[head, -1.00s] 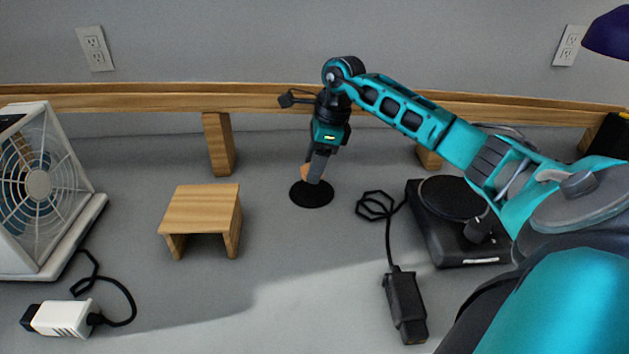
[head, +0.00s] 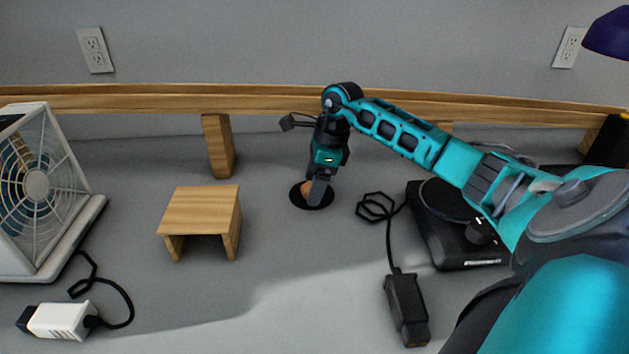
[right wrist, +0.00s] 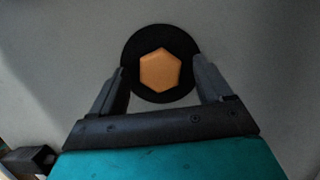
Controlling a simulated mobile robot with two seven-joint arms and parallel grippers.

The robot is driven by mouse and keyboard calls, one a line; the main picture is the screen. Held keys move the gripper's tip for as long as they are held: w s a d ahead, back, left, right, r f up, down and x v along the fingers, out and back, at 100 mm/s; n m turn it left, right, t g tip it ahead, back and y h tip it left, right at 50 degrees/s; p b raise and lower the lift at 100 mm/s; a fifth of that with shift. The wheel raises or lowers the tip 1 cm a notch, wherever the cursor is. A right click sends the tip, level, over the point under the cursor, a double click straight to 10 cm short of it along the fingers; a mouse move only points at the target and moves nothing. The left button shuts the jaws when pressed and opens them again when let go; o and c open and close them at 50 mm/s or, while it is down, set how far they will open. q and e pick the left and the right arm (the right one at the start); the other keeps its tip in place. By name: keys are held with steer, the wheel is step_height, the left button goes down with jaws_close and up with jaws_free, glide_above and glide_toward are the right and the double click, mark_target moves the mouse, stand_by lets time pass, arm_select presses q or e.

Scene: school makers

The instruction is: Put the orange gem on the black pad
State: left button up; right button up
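The orange gem (right wrist: 160,71), a six-sided block, lies within the outline of the round black pad (right wrist: 160,32) in the right wrist view and appears to rest on it. In the head view the gem (head: 307,188) is partly hidden by a finger, over the black pad (head: 323,203). My right gripper (right wrist: 160,68) is open, with one finger on each side of the gem and gaps between. In the head view my right gripper (head: 316,190) is low at the pad. My left gripper is not in view.
A small wooden stand (head: 202,210) is left of the pad. A black turntable-like device (head: 455,235) and a black adapter with cord (head: 407,308) are right. A fan (head: 38,185) and white plug (head: 58,320) are far left. A wooden rail (head: 270,98) runs behind.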

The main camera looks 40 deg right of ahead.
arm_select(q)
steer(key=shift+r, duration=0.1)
arm_select(e)
steer(key=shift+r, duration=0.1)
steer(key=shift+d+r, duration=0.1)
steer(key=shift+r, duration=0.2)
arm_select(q)
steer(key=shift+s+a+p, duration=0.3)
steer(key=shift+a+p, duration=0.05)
steer(key=shift+p, duration=0.45)
arm_select(e)
steer(key=v, duration=1.1)
steer(key=shift+r, duration=0.25)
steer(key=shift+s+d, duration=0.1)
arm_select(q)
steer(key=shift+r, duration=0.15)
